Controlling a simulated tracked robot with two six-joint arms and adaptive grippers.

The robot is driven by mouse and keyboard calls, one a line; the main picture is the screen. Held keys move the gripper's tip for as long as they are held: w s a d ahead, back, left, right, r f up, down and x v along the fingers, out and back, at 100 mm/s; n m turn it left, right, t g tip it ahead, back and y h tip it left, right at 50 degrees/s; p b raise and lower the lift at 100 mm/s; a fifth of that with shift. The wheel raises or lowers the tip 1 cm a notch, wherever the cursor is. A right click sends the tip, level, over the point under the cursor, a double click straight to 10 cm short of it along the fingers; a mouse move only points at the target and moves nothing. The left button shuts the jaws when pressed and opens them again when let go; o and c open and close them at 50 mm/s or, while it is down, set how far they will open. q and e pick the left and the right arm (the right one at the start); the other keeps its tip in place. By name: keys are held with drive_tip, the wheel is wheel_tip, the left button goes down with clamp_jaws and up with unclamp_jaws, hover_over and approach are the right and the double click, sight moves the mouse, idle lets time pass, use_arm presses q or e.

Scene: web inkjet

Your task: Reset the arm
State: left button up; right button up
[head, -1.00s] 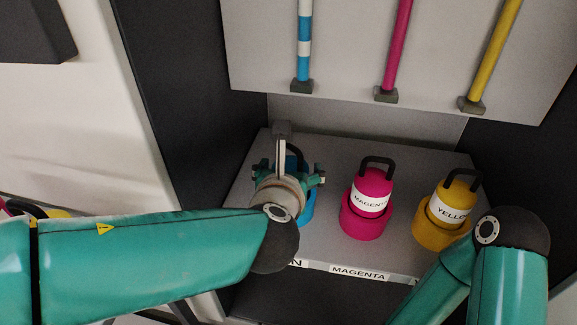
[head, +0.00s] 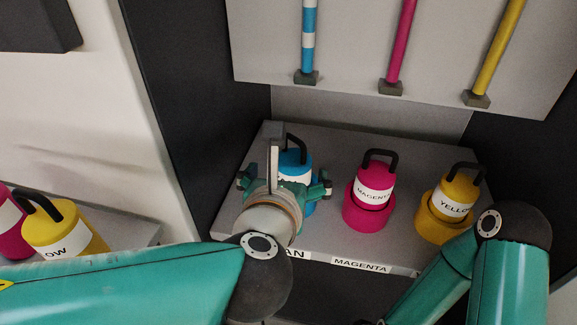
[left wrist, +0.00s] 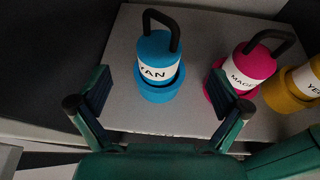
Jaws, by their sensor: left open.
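My left gripper (head: 285,183) is open and empty in front of the cyan bottle (head: 293,163), which stands upright on the grey shelf (head: 336,140) and is partly hidden behind the gripper. In the left wrist view the cyan bottle (left wrist: 158,62) stands beyond and between the two open fingers (left wrist: 160,95), with a clear gap around it. My left arm comes in from the lower left. My right arm (head: 470,265) shows at the lower right, but its gripper is out of the picture.
A magenta bottle (head: 373,185) and a yellow bottle (head: 455,197) stand in holders to the right on the same shelf. Cyan, magenta and yellow tubes hang above. At the left, another yellow bottle (head: 65,230) stands on a second shelf. Dark walls flank the bay.

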sight(294, 159)
use_arm(q)
drive_tip(key=shift+v, duration=0.8)
drive_tip(key=shift+f, duration=0.2)
drive_tip(key=x, duration=0.8)
drive_tip(key=shift+w+f, duration=0.1)
drive_tip(key=shift+w, duration=0.25)
drive_tip(key=shift+w+d+r+p, duration=0.15)
drive_tip(key=shift+r+p, duration=0.35)
drive_tip(key=shift+p, duration=0.1)
